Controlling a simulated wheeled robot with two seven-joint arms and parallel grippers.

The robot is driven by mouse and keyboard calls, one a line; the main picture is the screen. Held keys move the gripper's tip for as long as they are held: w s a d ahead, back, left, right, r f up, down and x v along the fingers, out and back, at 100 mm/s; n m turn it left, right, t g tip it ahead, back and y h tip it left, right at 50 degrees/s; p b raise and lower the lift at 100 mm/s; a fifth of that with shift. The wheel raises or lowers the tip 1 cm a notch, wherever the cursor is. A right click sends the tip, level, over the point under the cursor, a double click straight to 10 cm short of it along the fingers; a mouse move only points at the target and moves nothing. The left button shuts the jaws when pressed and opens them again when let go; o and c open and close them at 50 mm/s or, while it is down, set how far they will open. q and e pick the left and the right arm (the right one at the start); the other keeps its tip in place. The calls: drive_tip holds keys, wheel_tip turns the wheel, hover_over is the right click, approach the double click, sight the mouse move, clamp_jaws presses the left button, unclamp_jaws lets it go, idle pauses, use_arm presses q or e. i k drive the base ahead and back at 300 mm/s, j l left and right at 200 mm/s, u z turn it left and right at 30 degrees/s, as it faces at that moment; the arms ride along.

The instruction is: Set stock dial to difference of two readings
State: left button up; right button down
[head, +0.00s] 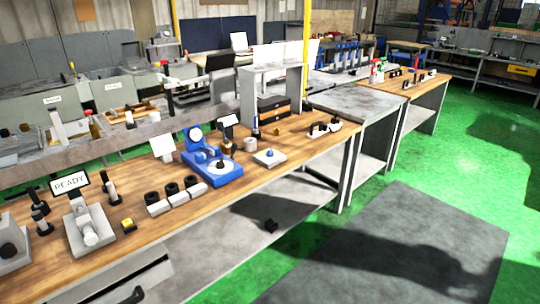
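A blue gauge stand (215,171) with a round white-faced dial (195,134) at its top stands on the wooden bench. The dial's reading is too small to make out. A small grey plate with a blue knob (269,155) lies to the right of the stand; I cannot tell whether it is the stock dial. A sign reading READY (69,184) stands at the left, behind a grey fixture with a light cylinder (89,232). Neither of my grippers is in view.
Several black-and-white blocks (172,193) stand in a row left of the blue stand. A grey table (365,103) adjoins the bench. The floor with a dark mat (400,250) is open at the right.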

sight(269, 153)
drive_tip(key=i+l+z, duration=0.1)
drive_tip(key=i, duration=0.35)
drive_tip(key=i+l+z, duration=0.1)
drive_tip(key=i, duration=0.3)
